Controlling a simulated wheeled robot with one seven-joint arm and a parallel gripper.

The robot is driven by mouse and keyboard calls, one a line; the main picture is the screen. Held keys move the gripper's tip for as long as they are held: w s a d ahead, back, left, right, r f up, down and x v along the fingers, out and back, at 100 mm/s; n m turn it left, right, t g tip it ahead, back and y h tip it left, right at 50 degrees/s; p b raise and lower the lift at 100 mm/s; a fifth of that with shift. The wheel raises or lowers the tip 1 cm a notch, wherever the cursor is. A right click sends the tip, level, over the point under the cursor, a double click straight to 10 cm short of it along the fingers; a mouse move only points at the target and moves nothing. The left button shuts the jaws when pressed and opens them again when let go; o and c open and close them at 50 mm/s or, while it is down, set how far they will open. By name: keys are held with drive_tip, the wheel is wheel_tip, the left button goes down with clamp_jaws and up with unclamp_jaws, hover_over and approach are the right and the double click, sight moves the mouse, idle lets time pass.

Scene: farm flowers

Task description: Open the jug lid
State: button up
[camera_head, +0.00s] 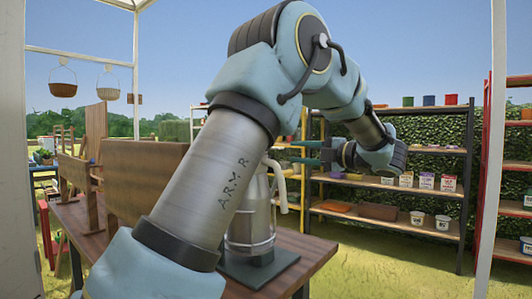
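The metal jug (248,232) stands upright on a dark square mat (270,276) on the wooden table. A pale handle (281,186) curves down its right side. My arm crosses in front of the jug's left part, and most of its top and lid are hidden or too small to make out. My gripper (300,152) is up beside the jug's top, to its right in the picture. Its two teal fingers point left with a gap between them, and nothing shows in the gap. I cannot tell whether a finger touches the jug.
The wooden table (318,250) also bears wooden panels (140,180) on the left. Shelves with pots and seed packets (405,179) stand behind on the right. A white post (493,150) rises at the right. Baskets (63,88) hang at upper left. Grass lies open right of the table.

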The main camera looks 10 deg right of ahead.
drive_tip(key=p+x, duration=0.2)
drive_tip(key=x, duration=0.9)
clamp_jaws()
drive_tip(key=shift+f, duration=0.1)
idle(1.2)
